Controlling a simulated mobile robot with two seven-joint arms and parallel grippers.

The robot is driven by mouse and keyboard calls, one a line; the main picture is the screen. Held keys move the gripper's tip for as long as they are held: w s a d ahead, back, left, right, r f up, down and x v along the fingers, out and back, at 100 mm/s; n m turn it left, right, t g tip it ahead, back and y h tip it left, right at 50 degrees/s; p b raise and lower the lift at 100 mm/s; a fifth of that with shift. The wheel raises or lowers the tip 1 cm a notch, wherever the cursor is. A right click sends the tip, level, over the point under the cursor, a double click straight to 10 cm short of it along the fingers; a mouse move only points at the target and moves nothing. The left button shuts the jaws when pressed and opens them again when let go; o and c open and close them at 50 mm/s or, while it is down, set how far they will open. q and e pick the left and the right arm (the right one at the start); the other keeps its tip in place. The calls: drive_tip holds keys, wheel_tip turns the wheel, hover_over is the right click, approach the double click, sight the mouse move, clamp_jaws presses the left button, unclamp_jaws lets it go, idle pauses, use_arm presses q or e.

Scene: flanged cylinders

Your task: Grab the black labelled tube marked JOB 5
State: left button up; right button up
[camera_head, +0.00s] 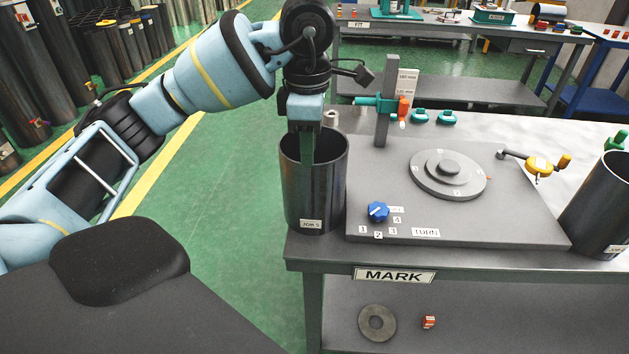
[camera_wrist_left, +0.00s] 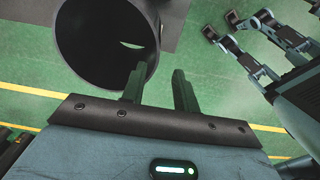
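The black tube (camera_head: 312,195) with a white label reading JOB 5 (camera_head: 311,224) stands upright and open-topped at the left end of the grey bench. My left gripper (camera_head: 307,150) points down at its mouth. In the left wrist view the tube's mouth (camera_wrist_left: 95,60) fills the upper left. My left gripper (camera_wrist_left: 158,72) is open there, one finger over the opening and the other outside the rim. The fingers appear to straddle the wall; I cannot tell whether they touch it. My right gripper does not show.
A marking plate (camera_head: 470,225) with a round turntable (camera_head: 448,174), blue knob (camera_head: 377,211) and upright post (camera_head: 387,105) sits right beside the tube. Another dark tube (camera_head: 597,205) stands at the right edge.

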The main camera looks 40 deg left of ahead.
sight(314, 182)
use_arm(q)
drive_tip(key=shift+w+f, duration=0.2)
drive_tip(key=shift+f, duration=3.3)
clamp_jaws()
drive_tip(key=shift+w+a+r, duration=0.1)
drive_tip(key=shift+w+r, duration=0.05)
